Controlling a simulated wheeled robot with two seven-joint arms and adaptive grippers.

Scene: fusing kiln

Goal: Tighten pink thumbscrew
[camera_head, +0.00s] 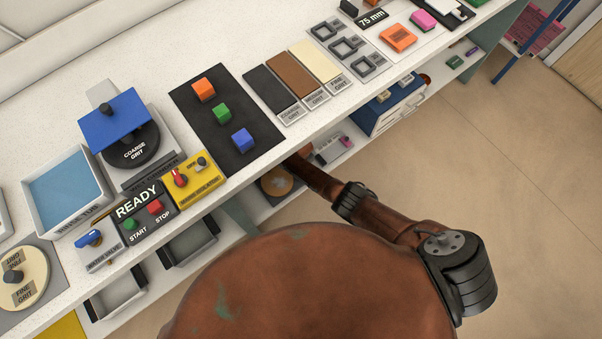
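I cannot clearly make out a pink thumbscrew. A small pink block-like piece (423,20) lies on a white panel at the top right of the bench, next to an orange block (398,37); its exact form is too small to tell. Another small pinkish item (347,140) sits on the lower shelf. My brown arm at the lower right reaches toward the bench's front edge, and its far end is hidden under it. Neither gripper shows.
The white bench (225,60) carries a coarse grit wheel with a blue block (115,122), a water tub (31,200), a start/stop panel (144,215), a yellow control box (191,180) and a dark mat (195,85) with coloured cubes. Floor (510,150) is clear at right.

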